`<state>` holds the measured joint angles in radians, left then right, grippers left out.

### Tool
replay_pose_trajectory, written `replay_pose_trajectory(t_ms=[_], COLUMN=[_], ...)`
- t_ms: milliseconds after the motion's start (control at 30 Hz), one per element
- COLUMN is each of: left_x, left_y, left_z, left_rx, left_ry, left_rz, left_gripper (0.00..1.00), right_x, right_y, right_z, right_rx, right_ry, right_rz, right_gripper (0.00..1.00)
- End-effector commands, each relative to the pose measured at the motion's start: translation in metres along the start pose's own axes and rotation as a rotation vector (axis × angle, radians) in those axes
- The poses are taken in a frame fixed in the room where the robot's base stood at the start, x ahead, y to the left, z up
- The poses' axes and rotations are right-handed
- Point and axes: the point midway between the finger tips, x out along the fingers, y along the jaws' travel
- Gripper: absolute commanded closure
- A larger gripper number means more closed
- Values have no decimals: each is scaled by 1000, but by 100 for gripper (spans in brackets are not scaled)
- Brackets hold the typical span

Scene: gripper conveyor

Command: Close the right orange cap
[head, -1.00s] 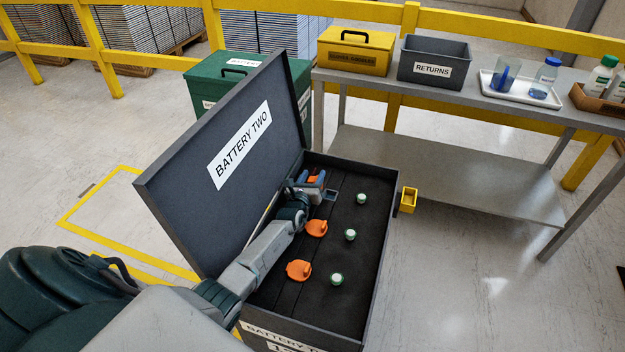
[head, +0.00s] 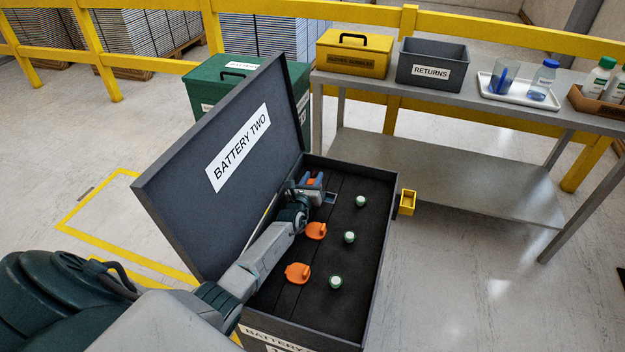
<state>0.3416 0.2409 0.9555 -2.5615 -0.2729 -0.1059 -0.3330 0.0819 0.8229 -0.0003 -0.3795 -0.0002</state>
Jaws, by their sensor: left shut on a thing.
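An open dark box labelled BATTERY TWO (head: 371,262) holds three orange caps. The far orange cap (head: 313,181) is mostly hidden by my left gripper (head: 316,186), which is shut on it near the far wall. The middle orange cap (head: 316,231) and the near orange cap (head: 298,273) lie apart from the gripper, below it in the picture. A row of three green-and-white round tops runs to the right of the caps: far (head: 361,201), middle (head: 349,237) and near (head: 335,282). My right gripper is not in view.
The raised lid (head: 218,180) stands left of my left arm. A small yellow holder (head: 407,201) is on the box's right outer side. A grey bench (head: 470,92) behind bears a yellow box (head: 354,58), a RETURNS bin (head: 433,63) and bottles. Floor is free at right.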

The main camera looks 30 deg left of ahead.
Motion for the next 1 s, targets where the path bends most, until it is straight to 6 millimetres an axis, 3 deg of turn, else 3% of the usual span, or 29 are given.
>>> replay_pose_trajectory(t_ms=[367, 600, 1000], left_x=[-1, 0, 0], left_y=[-4, -14, -30], left_z=[0, 2, 2], left_rx=[95, 259, 508], left_ry=[0, 1, 1], left_rz=[1, 1, 2], left_gripper=[91, 91, 91], right_x=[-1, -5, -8], right_y=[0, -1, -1], right_z=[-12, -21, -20], right_rx=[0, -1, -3], right_ry=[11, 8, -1], right_rz=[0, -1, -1], right_gripper=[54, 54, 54])
